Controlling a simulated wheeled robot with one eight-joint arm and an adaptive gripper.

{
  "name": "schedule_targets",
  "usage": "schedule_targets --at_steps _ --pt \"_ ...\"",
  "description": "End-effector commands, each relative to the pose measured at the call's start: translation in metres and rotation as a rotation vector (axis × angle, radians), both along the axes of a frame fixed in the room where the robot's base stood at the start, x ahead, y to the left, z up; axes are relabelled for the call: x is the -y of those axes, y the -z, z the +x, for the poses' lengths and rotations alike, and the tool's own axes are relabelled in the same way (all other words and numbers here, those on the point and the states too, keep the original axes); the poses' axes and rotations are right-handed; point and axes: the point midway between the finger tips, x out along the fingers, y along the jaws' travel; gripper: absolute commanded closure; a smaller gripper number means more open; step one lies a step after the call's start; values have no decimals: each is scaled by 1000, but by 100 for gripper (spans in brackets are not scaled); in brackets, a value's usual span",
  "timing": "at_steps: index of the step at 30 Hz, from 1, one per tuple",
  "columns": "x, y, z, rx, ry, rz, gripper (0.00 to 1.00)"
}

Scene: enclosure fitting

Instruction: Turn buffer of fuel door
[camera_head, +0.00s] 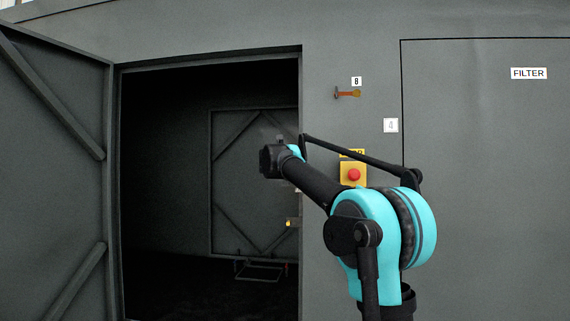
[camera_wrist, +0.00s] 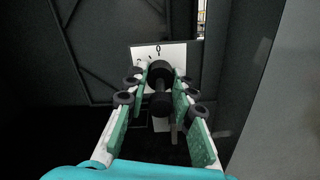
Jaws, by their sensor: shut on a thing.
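In the wrist view, my gripper (camera_wrist: 158,84) has its two green-and-white fingers on either side of a black rounded knob-like part (camera_wrist: 160,103), taken as the buffer, and is shut on it. Behind it is a white plate (camera_wrist: 175,52) with a "0" and small dial-like marks. In the head view, my arm reaches to the right edge of the open doorway; the fingers and the buffer are hidden there behind my wrist. An open grey door (camera_head: 60,150) with diagonal braces stands at the left of the doorway.
The dark doorway shows an inner braced panel (camera_head: 253,180) and a low metal frame (camera_head: 258,272). On the wall are an orange-brown handle (camera_head: 348,94) by label "8", a red button on a yellow box (camera_head: 353,174), and a closed panel labelled "FILTER" (camera_head: 485,150).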

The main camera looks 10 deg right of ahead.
Motion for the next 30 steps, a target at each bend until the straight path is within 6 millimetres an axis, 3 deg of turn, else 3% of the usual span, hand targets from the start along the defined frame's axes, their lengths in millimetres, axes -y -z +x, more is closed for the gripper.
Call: schedule_targets --at_steps 2,3,8,20,30 --pt "0 1 0 0 1 3 100" --pt "0 1 0 0 1 3 73" --pt "0 1 0 0 0 2 54" --pt "-2 0 -7 0 -1 1 54" --pt "-20 0 -65 0 -2 1 54"
